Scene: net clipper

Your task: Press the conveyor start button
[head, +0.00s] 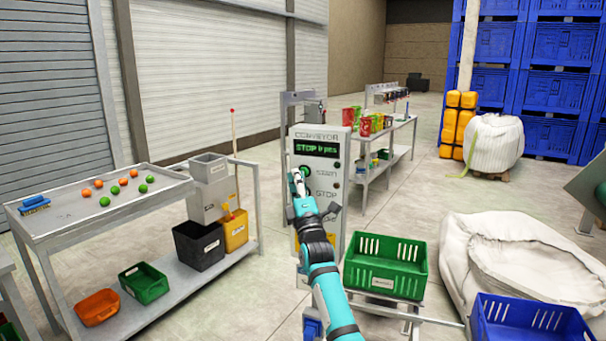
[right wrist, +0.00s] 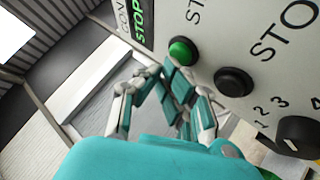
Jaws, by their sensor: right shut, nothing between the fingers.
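The conveyor control panel (head: 328,178) is a light grey upright box with a green-lit display (head: 316,149) whose text begins with STOP. The green start button (head: 306,170) sits beside the word START and shows large in the right wrist view (right wrist: 182,50). The black stop button (right wrist: 234,81) is below it on the panel. My right gripper (head: 296,180) is shut and empty in front of the panel. In the right wrist view its fingertips (right wrist: 160,76) are close to the start button; I cannot tell whether they touch it. My left gripper is not in view.
A dark knob (right wrist: 297,135) with numbers sits lower on the panel. A green crate (head: 386,265) stands right of my right arm. A grey table (head: 90,232) with orange and green balls is at left.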

